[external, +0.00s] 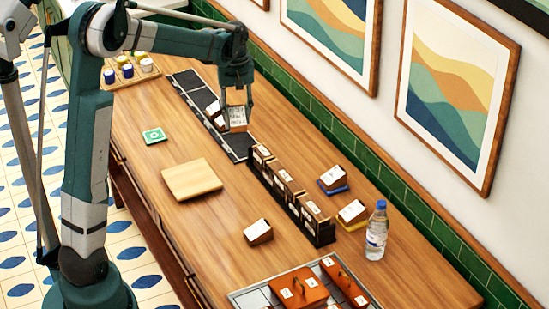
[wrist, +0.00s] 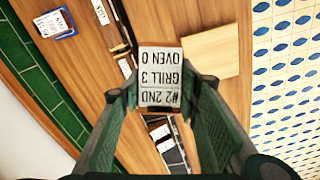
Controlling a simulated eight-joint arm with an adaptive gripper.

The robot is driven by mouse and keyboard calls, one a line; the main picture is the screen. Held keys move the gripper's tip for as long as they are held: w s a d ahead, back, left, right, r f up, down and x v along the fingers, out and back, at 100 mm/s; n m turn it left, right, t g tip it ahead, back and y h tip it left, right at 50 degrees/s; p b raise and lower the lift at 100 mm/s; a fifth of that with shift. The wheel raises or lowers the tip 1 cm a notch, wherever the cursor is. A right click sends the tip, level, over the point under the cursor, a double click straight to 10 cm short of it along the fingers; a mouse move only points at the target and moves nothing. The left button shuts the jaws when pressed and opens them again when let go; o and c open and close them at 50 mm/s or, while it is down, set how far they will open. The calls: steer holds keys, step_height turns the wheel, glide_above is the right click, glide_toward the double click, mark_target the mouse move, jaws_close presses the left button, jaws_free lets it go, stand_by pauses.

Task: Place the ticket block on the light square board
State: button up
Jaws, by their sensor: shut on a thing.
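My gripper (external: 237,100) is shut on a ticket block (external: 238,118), a brown block with a white printed label. It is held above the dark strip at the back of the counter. In the wrist view the ticket block (wrist: 160,79) sits between the fingertips, its label reading "#2 2ND GRILL 3 OVEN 0" upside down. The light square board (external: 192,179) lies flat and empty on the counter, in front and to the left of the block. The board (wrist: 212,52) also shows in the wrist view, to the right of the block.
A dark rack (external: 290,193) of several blocks stands right of the board. Loose blocks (external: 258,231), a bottle (external: 376,231), a green coaster (external: 154,136) and a tray with brown boxes (external: 298,290) are around. Bare wood surrounds the board.

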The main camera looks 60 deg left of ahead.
steer(key=s+a+n, duration=0.2)
steer(key=s+a, duration=0.2)
steer(key=s, duration=0.3)
steer(key=s+a+n, duration=0.2)
steer(key=s+a, duration=0.3)
steer(key=s, duration=0.3)
glide_above(190, 176)
step_height(190, 176, down, 12)
steer(key=shift+a+r, duration=0.15)
steer(key=shift+f, duration=2.85)
steer(key=shift+f, duration=0.15)
steer(key=shift+f, duration=1.95)
steer(key=shift+f, duration=0.2)
